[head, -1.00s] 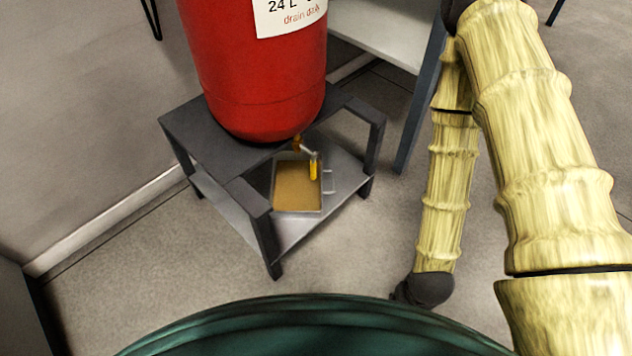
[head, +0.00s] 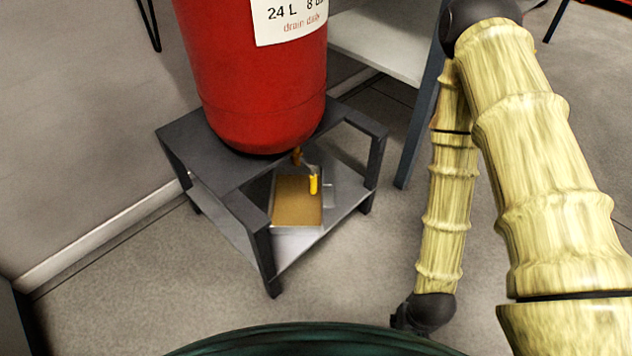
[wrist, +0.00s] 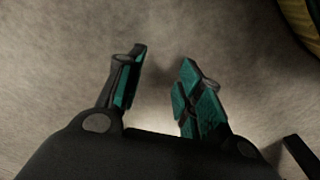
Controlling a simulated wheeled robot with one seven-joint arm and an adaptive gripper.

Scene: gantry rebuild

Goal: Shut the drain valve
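The drain valve (head: 313,184) shows in the head view under the red tank (head: 262,95). Its yellow handle hangs down, and a brass-coloured fitting (head: 296,156) joins it to the tank's bottom. A tray of brown liquid (head: 297,202) sits below it on the stand's lower shelf. My gripper (wrist: 158,85) shows in the wrist view with its two teal-padded fingers apart and nothing between them, over bare floor. In the head view my arm comes down at the right, away from the valve, and the fingers are not seen there.
The dark stand (head: 262,225) has legs and an upper frame around the valve; its right front side looks open. A grey table (head: 390,45) with a blue-grey leg stands behind right. A wall is at left. Floor (head: 345,275) in front is clear.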

